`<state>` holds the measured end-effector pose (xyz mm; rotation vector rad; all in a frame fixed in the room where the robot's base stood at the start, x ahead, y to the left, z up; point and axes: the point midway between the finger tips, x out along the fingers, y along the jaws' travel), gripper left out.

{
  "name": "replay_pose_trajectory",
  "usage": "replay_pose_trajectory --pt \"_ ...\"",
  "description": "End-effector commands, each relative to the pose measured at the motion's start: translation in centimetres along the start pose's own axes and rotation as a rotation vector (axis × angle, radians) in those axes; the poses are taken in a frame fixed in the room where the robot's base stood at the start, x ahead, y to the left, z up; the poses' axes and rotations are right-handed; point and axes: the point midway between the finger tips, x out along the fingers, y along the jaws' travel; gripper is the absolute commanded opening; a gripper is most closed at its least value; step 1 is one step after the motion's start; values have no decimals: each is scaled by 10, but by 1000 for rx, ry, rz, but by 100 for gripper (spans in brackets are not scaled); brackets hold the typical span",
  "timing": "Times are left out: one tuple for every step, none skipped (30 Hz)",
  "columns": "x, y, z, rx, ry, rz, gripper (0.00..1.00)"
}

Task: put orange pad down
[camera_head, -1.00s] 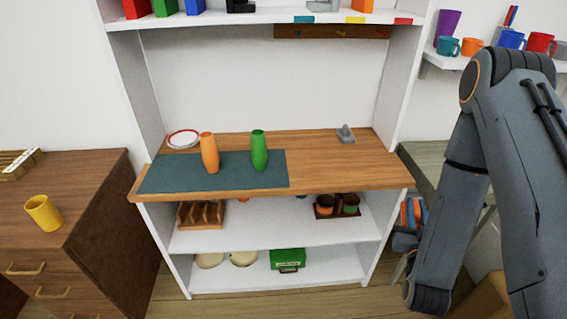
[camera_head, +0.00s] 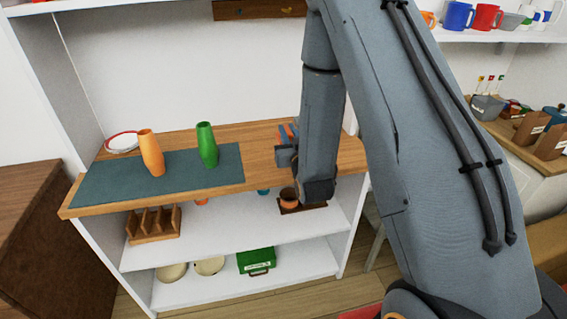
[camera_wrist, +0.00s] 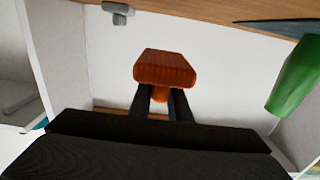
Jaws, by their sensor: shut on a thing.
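My gripper (camera_wrist: 160,97) is shut on the orange pad (camera_wrist: 165,68), a ribbed orange block held between the two dark fingertips in the wrist view. In the head view my gripper (camera_head: 287,150) is at the right part of the wooden shelf board (camera_head: 262,140), mostly hidden by my arm. A bit of orange shows beside it there. I cannot tell whether the pad touches the board.
An orange vase (camera_head: 151,153) and a green vase (camera_head: 207,145) stand on a dark teal mat (camera_head: 105,178) to the left. A red-rimmed plate (camera_head: 122,142) is behind them. A small grey object (camera_wrist: 118,11) shows in the wrist view.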

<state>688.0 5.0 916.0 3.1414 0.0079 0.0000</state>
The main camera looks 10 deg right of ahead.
Motion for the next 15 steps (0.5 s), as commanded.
replay_pose_trajectory --pt "13 0 -6 0 9 0 0" --pt "18 0 -10 0 8 0 0" --pt "24 0 -14 0 6 0 0" --pt "27 0 -18 0 6 1 0" --pt "30 1 -21 0 5 1 0" --pt "33 1 -24 0 4 2 0" --pt "35 2 -26 0 3 2 0" --pt "37 2 -27 0 2 2 0" --pt "38 2 -27 0 0 3 0" --pt "38 2 -26 0 -2 3 0" --pt "39 2 -24 0 -3 3 0" --pt "39 3 -19 0 -4 4 0" --pt "39 3 -15 0 -4 4 0" --pt "38 3 -10 0 -6 4 0" --pt "38 3 -4 0 -5 4 0"
